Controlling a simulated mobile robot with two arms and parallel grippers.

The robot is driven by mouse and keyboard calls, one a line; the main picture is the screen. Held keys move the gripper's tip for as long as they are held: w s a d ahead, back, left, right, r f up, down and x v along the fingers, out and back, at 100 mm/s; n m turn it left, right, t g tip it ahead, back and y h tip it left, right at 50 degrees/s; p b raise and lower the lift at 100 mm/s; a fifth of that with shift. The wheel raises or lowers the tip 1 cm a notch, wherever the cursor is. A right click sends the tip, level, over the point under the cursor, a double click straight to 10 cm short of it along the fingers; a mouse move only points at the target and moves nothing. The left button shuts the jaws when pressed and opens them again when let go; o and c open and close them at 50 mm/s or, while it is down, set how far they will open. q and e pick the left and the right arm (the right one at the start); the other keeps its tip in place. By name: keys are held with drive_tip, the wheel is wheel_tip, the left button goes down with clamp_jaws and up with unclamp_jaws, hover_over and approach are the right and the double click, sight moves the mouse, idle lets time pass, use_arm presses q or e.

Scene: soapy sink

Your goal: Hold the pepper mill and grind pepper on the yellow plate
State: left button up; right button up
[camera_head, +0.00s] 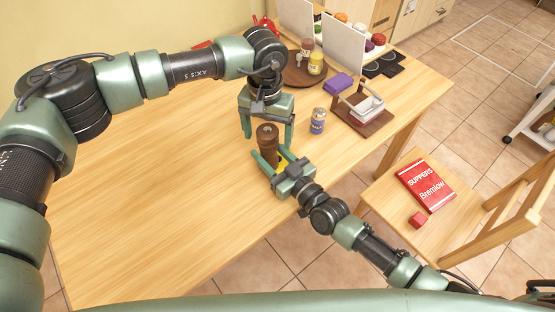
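The brown pepper mill (267,145) stands upright near the middle of the table. A small patch of the yellow plate (283,163) shows beside the mill's lower part; the rest is hidden by the mill and my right gripper. My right gripper (268,151) reaches in from the lower right, with one finger on each side of the mill's body, close against it, and looks shut on it. My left gripper (267,131) points down over the mill's top. Its fingers are wide apart, one on each side, with gaps to the mill.
A blue can (318,121) stands just right of my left gripper. A chair with a red book (426,186) stands at the right. The table's left side is clear.

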use_arm(q)
drive_tip(key=shift+r, duration=3.5)
use_arm(e)
drive_tip(key=o, duration=1.1)
drive_tip(key=v, duration=1.2)
use_arm(q)
drive_tip(key=shift+f, duration=0.1)
